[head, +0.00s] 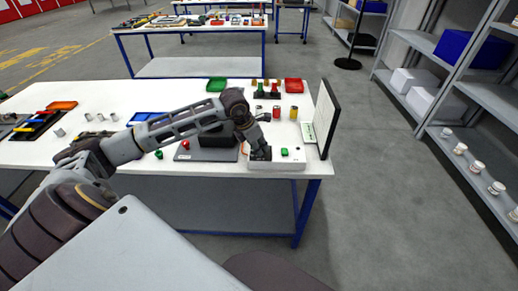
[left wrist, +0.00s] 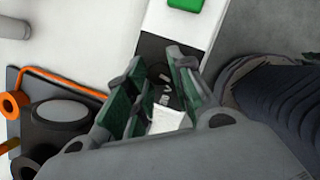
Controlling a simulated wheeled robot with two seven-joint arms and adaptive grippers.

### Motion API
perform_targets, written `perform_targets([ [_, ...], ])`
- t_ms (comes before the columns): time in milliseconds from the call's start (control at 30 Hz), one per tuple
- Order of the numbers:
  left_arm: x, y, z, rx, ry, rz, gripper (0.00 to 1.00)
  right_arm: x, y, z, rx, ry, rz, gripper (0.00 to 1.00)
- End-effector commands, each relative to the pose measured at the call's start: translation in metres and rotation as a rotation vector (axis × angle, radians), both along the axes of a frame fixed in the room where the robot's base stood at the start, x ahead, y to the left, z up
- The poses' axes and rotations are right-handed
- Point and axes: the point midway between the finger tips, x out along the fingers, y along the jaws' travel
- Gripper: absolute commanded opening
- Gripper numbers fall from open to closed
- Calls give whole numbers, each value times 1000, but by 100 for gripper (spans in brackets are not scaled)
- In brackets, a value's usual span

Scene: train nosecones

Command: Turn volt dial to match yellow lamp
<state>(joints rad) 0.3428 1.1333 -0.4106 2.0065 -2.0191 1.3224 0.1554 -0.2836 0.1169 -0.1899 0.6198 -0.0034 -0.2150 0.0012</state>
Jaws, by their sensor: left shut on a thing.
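A white control box (head: 290,164) sits at the front right corner of the table, with a green button (head: 285,152) on top. My left gripper (head: 260,155) reaches down onto its left end. In the left wrist view, the green-padded fingers of my left gripper (left wrist: 150,80) straddle a dark panel with white lettering on the box. They are shut on the volt dial, which is mostly hidden between them; a small white piece (left wrist: 168,118) shows there. I cannot read the dial's setting. I cannot make out a lit yellow lamp. My right gripper is not in view.
A dark upright board (head: 326,118) stands at the table's right edge, close to the box. A dark base with a red button (head: 186,144) lies left of it. Red and yellow cylinders (head: 293,112) stand behind. Green (head: 217,85) and red (head: 294,86) trays lie at the back.

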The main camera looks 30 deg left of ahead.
Motion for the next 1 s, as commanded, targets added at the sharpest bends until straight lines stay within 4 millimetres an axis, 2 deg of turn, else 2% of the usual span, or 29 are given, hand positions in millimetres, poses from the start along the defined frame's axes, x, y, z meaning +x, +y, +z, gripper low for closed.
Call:
perform_targets([
  [200, 1, -1, 0, 0, -5, 105, 0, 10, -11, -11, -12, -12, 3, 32],
  [400, 1, -1, 1, 0, -6, 169, 0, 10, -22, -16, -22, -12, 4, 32],
  [1000, 1, -1, 2, 0, -5, 201, 0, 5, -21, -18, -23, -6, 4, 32],
])
